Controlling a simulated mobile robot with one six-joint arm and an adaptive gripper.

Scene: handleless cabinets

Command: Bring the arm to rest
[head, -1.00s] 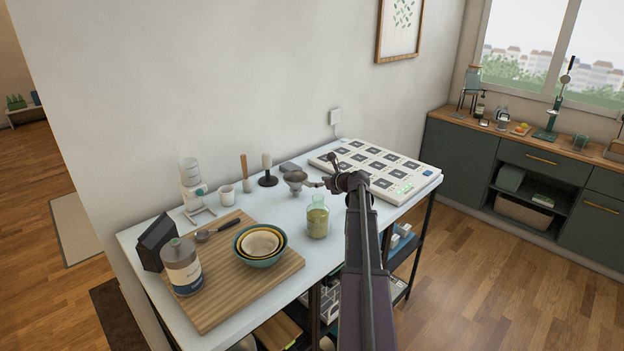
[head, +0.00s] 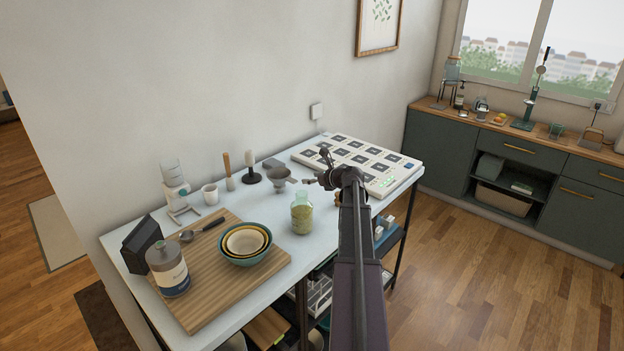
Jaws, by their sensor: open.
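My arm (head: 358,265) reaches from the bottom of the head view up over the right half of the white table (head: 225,295). My gripper (head: 306,181) is at its far end, small in the picture, pointing left. It is open and I see nothing held in it. Its tips are just right of a grey funnel-shaped thing (head: 280,175), with a small gap in the picture. A glass jar with green contents (head: 302,216) stands in front of the gripper.
A white panel with dark squares (head: 365,160) lies behind my arm. A wooden board (head: 215,290) carries nested bowls (head: 246,243), a scoop (head: 203,230) and a labelled bottle (head: 168,270). A wall stands behind the table. Open floor (head: 490,275) lies to the right.

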